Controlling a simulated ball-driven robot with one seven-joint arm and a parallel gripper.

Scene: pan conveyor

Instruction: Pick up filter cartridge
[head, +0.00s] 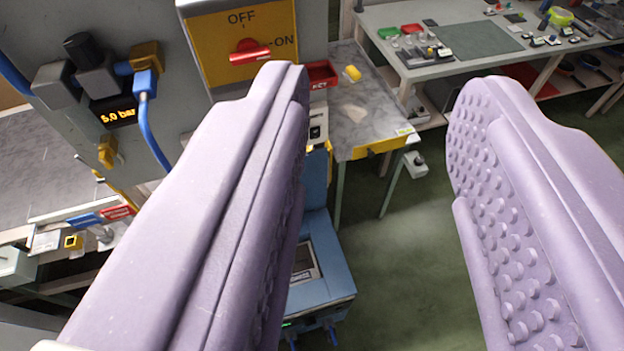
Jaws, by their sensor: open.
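My gripper (385,84) is open. Its two purple fingers with studded inner pads stand wide apart, with nothing between them. I cannot make out a filter cartridge for certain in the head view. A small yellow object (353,73) lies on a grey side table (372,118), too small to identify. The left finger hides part of the panel and of the area below it.
A grey panel with a yellow OFF/ON switch plate (222,62), a pressure display (118,117) and a blue hose (152,135) stands close at left. A workbench (398,18) with small items is at back right. A blue machine (327,266) stands below. Green floor (408,243) is open.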

